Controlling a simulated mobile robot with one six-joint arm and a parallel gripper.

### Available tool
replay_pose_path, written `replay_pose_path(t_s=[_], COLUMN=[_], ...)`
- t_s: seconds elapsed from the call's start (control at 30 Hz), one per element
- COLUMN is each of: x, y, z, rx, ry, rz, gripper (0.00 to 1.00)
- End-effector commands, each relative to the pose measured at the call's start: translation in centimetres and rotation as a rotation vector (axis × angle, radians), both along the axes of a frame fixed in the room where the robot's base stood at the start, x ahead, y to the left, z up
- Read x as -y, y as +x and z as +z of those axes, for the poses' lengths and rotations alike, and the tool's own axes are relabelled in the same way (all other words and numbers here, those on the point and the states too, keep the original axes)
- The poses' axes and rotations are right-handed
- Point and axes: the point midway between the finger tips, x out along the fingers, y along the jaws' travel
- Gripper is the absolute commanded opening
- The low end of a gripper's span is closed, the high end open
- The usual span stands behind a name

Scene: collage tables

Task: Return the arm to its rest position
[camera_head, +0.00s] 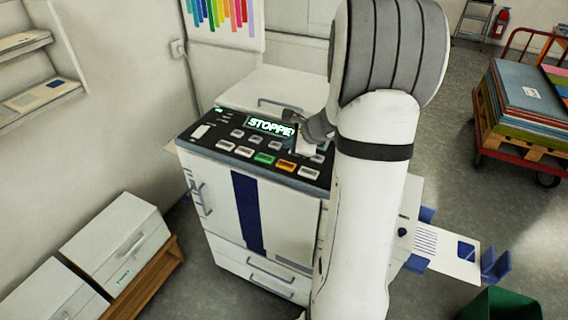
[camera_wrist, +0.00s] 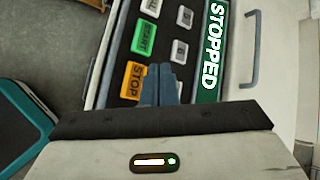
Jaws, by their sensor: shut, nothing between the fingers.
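My arm (camera_head: 370,200) rises in front of the printer-like machine (camera_head: 225,190) and hides part of its right side. My gripper (camera_head: 308,128) is over the black control panel (camera_head: 215,138) beside the display (camera_head: 268,127). In the wrist view my gripper (camera_wrist: 161,72) shows its blue-grey fingers together and empty, over the panel near the orange STOP button (camera_wrist: 133,82). The green START button (camera_wrist: 145,38) lies beyond it. The display in the wrist view (camera_wrist: 211,55) reads STOPPED. Whether the fingertips touch the panel I cannot tell.
White boxes (camera_head: 118,240) stand on a wooden base at the left. A red cart (camera_head: 515,140) with stacked coloured sheets is at the right. A paper tray (camera_head: 445,250) sticks out of the machine's right side, with a green bin (camera_head: 500,305) below. Open floor lies between machine and cart.

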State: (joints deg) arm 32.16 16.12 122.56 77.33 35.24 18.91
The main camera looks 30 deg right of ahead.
Motion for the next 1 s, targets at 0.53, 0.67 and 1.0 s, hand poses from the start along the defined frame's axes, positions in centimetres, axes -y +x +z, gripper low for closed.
replay_pose_path(t_s=[0.53, 0.67, 1.0], x=[0.0, -1.2, -14.7], y=[0.0, -0.3, -9.8], z=[0.0, 0.7, 6.2], rx=[0.0, 0.004, 0.027], ry=[0.0, -0.026, -0.457], rz=[0.0, 0.052, 0.819], gripper=[0.0, 0.0, 0.0])
